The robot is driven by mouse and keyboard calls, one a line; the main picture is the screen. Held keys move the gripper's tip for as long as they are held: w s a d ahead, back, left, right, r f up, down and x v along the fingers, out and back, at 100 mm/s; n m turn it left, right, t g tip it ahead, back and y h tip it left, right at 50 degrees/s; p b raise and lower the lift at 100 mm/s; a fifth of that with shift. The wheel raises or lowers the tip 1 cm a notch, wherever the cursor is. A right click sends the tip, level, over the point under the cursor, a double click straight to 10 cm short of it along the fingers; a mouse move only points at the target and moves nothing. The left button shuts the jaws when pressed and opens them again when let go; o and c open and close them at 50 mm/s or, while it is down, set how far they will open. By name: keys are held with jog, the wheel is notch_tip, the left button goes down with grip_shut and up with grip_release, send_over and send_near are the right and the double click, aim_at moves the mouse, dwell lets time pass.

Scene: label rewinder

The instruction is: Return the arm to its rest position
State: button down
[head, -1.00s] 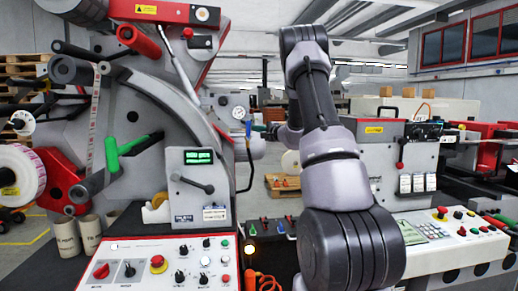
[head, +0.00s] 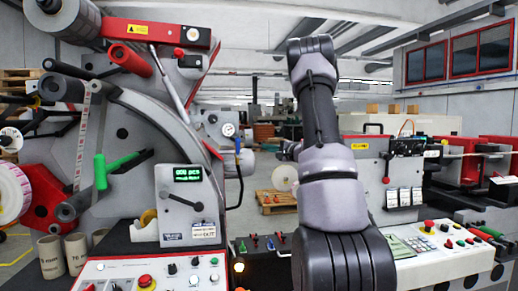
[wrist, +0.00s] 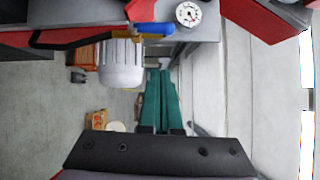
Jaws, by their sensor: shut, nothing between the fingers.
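My gripper (wrist: 161,75) shows in the wrist view as two long teal fingers lying side by side, shut, with nothing between them. They point into open space beside a grey motor (wrist: 121,62) and a blue-and-yellow handle (wrist: 145,30). In the head view my arm (head: 335,180) rises from the bottom centre and bends over at the top. My gripper is hidden behind the arm there.
The label rewinder (head: 130,130) fills the left, with a control panel (head: 150,275), a green-handled tool (head: 112,170) and a counter display (head: 187,174). Another machine with a control panel (head: 430,240) stands at the right. A wooden pallet (head: 275,202) lies on the floor behind.

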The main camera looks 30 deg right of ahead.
jog(key=shift+v, duration=0.85)
jog(key=s+a+r+n+g+y, duration=0.2)
jog(key=s+a+r+n+g, duration=0.15)
jog(key=s+a, duration=0.6)
jog(key=s+a+r+n+g+y, duration=0.3)
jog(key=s+a+g, duration=0.2)
jog(key=a, duration=0.9)
jog(key=s+a+n+g+h, duration=0.3)
jog(key=s+a, duration=0.3)
jog(key=s, duration=0.6)
jog(key=s+d+f+n+t+h, duration=0.1)
jog(key=s+h, duration=0.4)
jog(key=s, duration=0.6)
jog(key=shift+s+d+f+h, duration=0.25)
jog(key=shift+d+f+h, duration=0.25)
jog(key=shift+d, duration=0.65)
jog(key=shift+f+n, duration=0.1)
jog(key=shift+n, duration=0.15)
